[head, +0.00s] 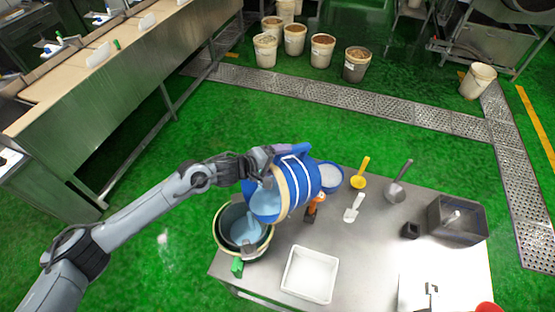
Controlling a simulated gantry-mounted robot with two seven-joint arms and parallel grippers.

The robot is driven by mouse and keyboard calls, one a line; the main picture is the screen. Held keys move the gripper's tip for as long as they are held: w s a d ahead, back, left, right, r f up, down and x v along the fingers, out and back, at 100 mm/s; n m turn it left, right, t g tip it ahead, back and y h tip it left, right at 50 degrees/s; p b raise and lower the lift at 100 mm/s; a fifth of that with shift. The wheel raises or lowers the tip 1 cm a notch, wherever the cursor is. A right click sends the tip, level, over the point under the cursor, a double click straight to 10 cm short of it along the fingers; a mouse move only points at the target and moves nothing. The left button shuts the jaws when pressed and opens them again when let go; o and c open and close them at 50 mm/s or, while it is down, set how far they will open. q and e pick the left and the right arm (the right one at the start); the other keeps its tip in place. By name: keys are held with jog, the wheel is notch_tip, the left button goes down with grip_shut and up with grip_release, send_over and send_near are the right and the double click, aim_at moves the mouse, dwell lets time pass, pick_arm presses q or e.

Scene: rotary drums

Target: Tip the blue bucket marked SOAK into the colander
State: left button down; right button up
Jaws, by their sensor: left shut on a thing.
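A blue bucket (304,172) with white marks and a tan rim is held tilted above the left end of the steel table. I cannot read its marks. Its mouth faces down and left, and light blue stuff shows in it. My left gripper (268,163) is shut on the bucket at its upper left side. Below the mouth is a round vessel with a pale yellow-green rim (219,245), which seems to be the colander. Light blue stuff (246,229) shows inside it; I cannot see holes. My right gripper is not in view.
On the steel table (375,240) are a white tray (310,274), a blue-rimmed tub (329,178), a yellow scoop (360,172), a white scoop (354,207), a grey scoop (396,191) and a metal bin (457,220). An orange-handled tool (314,207) lies beside the bucket.

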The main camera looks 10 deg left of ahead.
pick_arm(q)
jog(key=shift+s+a+r, duration=0.1)
jog(key=shift+a+r, duration=0.05)
jog(key=shift+r, duration=0.25)
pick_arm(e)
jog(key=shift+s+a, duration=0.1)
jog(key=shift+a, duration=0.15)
pick_arm(q)
jog(key=shift+s+b, duration=0.1)
jog(key=shift+b, duration=0.3)
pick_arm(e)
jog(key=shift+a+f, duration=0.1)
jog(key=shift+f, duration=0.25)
pick_arm(q)
jog(key=shift+s+a+t+h+b, duration=0.25)
jog(key=shift+a+t+h+b, duration=0.1)
jog(key=shift+b, duration=0.2)
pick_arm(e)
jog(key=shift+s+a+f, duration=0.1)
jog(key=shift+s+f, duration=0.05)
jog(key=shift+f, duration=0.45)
pick_arm(q)
jog(key=shift+s+a+b, duration=0.3)
jog(key=shift+s+b, duration=0.1)
jog(key=shift+b, duration=0.45)
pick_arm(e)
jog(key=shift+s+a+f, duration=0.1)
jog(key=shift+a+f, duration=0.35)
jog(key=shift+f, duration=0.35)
